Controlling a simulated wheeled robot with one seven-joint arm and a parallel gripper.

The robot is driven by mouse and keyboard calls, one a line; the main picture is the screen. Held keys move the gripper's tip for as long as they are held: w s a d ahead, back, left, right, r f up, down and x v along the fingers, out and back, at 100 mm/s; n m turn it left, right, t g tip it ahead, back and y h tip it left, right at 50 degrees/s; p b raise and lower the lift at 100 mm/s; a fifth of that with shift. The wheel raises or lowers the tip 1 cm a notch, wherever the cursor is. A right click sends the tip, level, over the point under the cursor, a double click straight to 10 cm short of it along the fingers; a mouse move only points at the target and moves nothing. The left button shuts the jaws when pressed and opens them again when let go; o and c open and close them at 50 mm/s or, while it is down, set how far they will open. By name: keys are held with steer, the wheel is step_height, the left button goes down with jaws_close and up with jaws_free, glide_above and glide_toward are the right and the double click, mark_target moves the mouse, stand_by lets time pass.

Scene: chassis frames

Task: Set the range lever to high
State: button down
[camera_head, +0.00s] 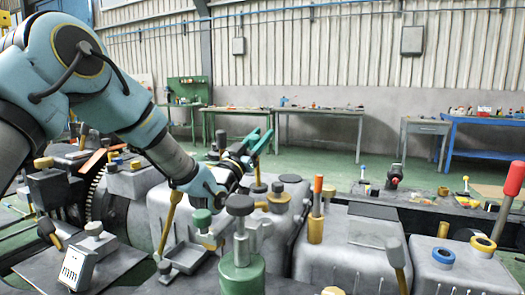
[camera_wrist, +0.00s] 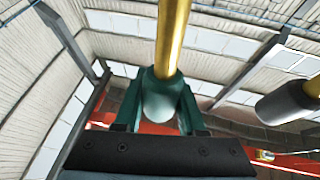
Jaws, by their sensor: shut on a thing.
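My gripper (camera_head: 258,142) is over the grey machine housing, its two teal fingers pointing up and to the right in the head view. In the wrist view its green fingers are shut on the grey-green knob (camera_wrist: 160,98) of a lever with a gold shaft (camera_wrist: 172,35). A gold shaft (camera_head: 257,170) also shows just below the fingers in the head view; its knob is hidden there. I see no label, so I cannot tell which lever is the range lever or where high lies.
Another grey knob (camera_wrist: 285,100) stands right of the held lever in the wrist view. In the head view, an orange-topped lever (camera_head: 317,190), a green-based post (camera_head: 240,240) and a grey-topped lever (camera_head: 395,252) stand close by. Workbenches (camera_head: 320,112) line the back wall.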

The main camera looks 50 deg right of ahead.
steer(key=shift+a+b, duration=0.25)
steer(key=shift+b, duration=0.05)
steer(key=c, duration=0.5)
jaws_free()
steer(key=shift+a+f, duration=0.2)
steer(key=shift+a, duration=0.1)
steer(key=a+b, duration=0.2)
steer(key=a, duration=1)
steer(key=shift+s+a+b, duration=0.25)
steer(key=shift+s+b, duration=0.1)
steer(key=shift+b, duration=0.05)
steer(key=shift+f, duration=0.1)
